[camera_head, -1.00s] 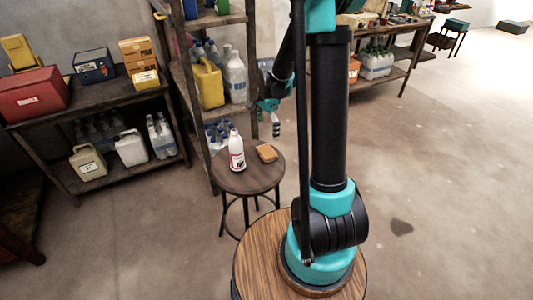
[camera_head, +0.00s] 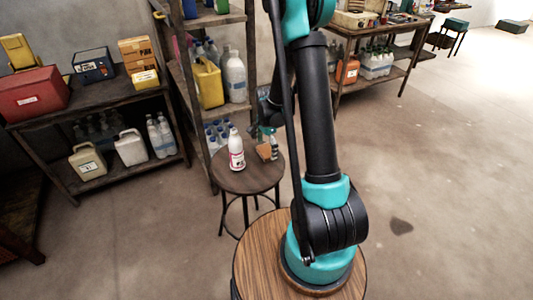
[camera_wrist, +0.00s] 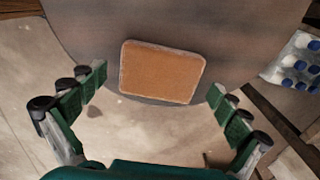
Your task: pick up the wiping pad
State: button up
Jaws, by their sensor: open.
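The wiping pad (camera_wrist: 161,72) is a flat orange-tan rectangle with a pale edge. It lies on the round stool (camera_wrist: 95,30), close to the stool's rim, and it also shows in the head view (camera_head: 264,152). My gripper (camera_wrist: 157,88) is open, with one finger to either side of the pad in the wrist view and nothing between them. In the head view my gripper (camera_head: 269,142) is just above the pad at the stool's right side and partly covers it. I cannot tell the exact height between them.
A white bottle with a red label (camera_head: 236,150) stands on the stool left of the pad. A shelf rack with a yellow jug (camera_head: 207,82) stands behind. Bottles with blue caps (camera_wrist: 300,62) are at the right in the wrist view. The floor to the right is open.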

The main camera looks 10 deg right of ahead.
aim_at(267, 150)
jog(key=shift+c, duration=0.2)
jog(key=c, duration=1)
jog(key=shift+o, duration=0.2)
jog(key=shift+r, duration=0.1)
notch_tip(267, 150, up, 20)
